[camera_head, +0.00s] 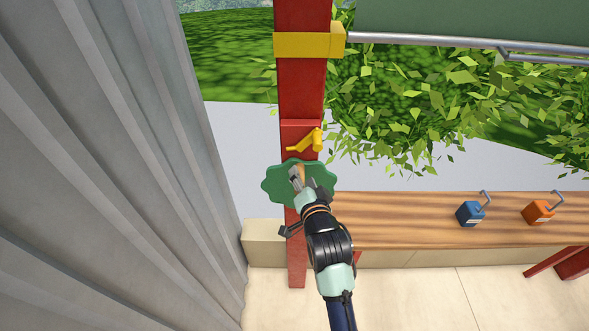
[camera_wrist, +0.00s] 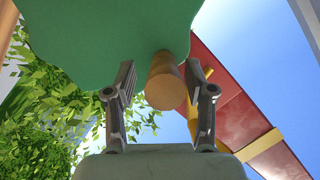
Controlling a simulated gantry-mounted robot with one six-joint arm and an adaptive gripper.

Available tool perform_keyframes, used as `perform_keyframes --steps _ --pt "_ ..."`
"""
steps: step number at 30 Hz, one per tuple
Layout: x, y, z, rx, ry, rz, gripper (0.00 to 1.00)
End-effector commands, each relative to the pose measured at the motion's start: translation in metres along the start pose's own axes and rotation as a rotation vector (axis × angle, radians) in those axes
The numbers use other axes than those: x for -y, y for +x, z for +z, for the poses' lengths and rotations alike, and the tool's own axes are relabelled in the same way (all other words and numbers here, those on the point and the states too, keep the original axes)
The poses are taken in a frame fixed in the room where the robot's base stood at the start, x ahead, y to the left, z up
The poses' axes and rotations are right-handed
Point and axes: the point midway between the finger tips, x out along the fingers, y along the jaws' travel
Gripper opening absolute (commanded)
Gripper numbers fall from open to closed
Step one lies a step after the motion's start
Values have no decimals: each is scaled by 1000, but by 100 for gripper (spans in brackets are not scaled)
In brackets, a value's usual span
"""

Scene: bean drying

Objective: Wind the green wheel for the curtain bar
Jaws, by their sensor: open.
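The green wheel (camera_head: 273,186) with a scalloped rim is mounted on the red post (camera_head: 299,85). In the wrist view the wheel (camera_wrist: 100,35) fills the upper left, and its tan wooden knob (camera_wrist: 165,82) points toward the camera. My gripper (camera_head: 305,180) is at the wheel's face in the head view. In the wrist view my gripper (camera_wrist: 162,90) is open, with one finger on each side of the knob and a visible gap to both. The curtain bar (camera_head: 450,41) is a grey metal rod along the lower edge of a green curtain (camera_head: 470,18), at upper right.
A yellow lever (camera_head: 309,141) sits on the post just above the wheel, and a yellow bracket (camera_head: 303,44) is higher up. A wooden bench (camera_head: 400,226) holds a blue padlock-like block (camera_head: 469,213) and an orange one (camera_head: 538,212). A grey corrugated wall (camera_head: 110,160) stands left.

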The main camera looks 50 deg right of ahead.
Motion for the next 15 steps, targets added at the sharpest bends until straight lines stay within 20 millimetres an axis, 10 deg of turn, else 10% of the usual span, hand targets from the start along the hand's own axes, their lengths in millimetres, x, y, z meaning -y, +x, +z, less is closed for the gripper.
perform_keyframes --steps 15 --pt "2 -39 -2 1 -1 1 54"
